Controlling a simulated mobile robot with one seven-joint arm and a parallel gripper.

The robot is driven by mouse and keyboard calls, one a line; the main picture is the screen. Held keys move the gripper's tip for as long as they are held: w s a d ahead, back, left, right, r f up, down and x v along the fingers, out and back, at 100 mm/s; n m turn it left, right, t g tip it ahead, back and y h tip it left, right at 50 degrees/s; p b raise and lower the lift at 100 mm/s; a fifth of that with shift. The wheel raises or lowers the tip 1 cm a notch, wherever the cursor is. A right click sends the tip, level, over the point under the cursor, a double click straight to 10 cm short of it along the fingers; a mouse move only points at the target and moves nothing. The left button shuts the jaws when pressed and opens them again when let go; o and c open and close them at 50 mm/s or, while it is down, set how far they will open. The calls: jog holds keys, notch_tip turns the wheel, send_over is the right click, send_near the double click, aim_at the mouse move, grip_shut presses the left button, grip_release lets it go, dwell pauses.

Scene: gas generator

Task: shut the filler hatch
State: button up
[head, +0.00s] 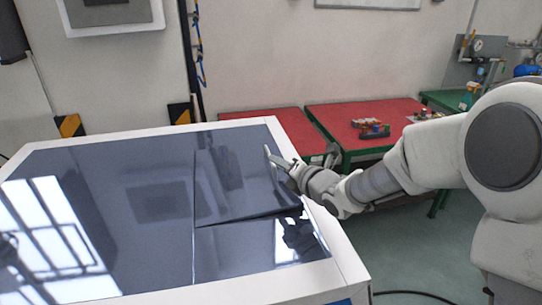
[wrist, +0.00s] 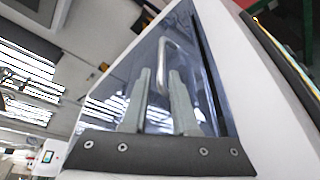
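The filler hatch (head: 235,180) is a dark glossy panel in the right part of the generator's top. Its front edge looks slightly raised, with a dark gap beneath it in the head view. My gripper (head: 274,156) is at the hatch's right edge. In the wrist view, a bent metal handle (wrist: 176,52) stands on the glossy hatch surface (wrist: 135,70). My gripper's two fingers (wrist: 160,75) are apart, and the handle's near end shows in the gap between them. Whether they touch the handle is unclear. A dark gap runs along the hatch's right side there.
The generator's dark top (head: 100,205) has a white frame (head: 345,262) around it. Red-topped tables (head: 345,118) stand behind on the right, one with small coloured items (head: 372,128). Floor is clear right of the generator, apart from a black cable (head: 410,292).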

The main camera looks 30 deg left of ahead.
jog(key=shift+p+x, duration=0.45)
jog(key=shift+x, duration=2.3)
grip_shut()
jog(key=shift+r, duration=0.15)
